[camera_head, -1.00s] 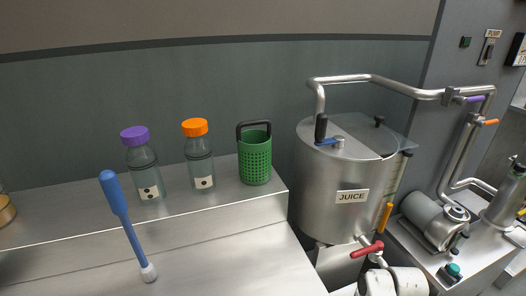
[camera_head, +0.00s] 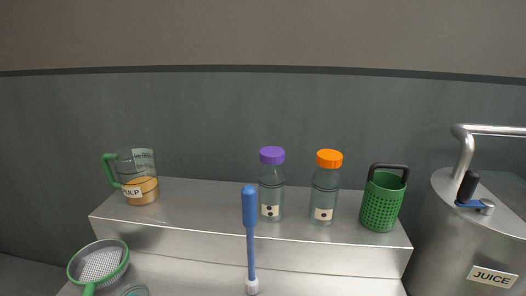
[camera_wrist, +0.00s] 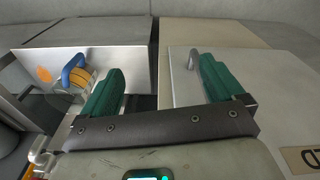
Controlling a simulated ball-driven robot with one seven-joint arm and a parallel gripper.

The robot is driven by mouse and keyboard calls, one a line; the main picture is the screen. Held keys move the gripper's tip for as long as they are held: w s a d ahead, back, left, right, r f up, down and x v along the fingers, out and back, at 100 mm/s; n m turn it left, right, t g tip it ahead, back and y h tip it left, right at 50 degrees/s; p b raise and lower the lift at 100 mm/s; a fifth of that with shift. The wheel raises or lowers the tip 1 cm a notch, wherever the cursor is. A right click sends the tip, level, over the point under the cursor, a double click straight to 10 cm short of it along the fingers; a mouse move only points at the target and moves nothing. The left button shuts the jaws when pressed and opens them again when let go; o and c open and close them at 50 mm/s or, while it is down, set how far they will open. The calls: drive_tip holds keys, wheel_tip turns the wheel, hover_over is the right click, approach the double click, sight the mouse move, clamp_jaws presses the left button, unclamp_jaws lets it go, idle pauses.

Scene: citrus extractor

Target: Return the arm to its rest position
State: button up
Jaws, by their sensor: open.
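My gripper (camera_wrist: 160,88) shows in the wrist view with its two green fingers spread apart. It is open, and nothing is between the fingers. In the head view no part of my arm or gripper is visible, so where the gripper is relative to the bench items cannot be told from there.
On a metal shelf (camera_head: 190,212) stand a pulp jug (camera_head: 141,190), two capped bottles (camera_head: 271,198) (camera_head: 324,200) and a green basket (camera_head: 381,205). A blue-handled tool (camera_head: 250,230) stands in front, a sieve (camera_head: 100,264) lies left, and a juice tank (camera_head: 455,240) stands right.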

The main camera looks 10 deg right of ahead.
wheel_tip(320, 180, up, 28)
drive_tip(key=p, duration=2.6)
drive_tip(key=shift+d+f, duration=0.25)
drive_tip(key=shift+c, duration=0.3)
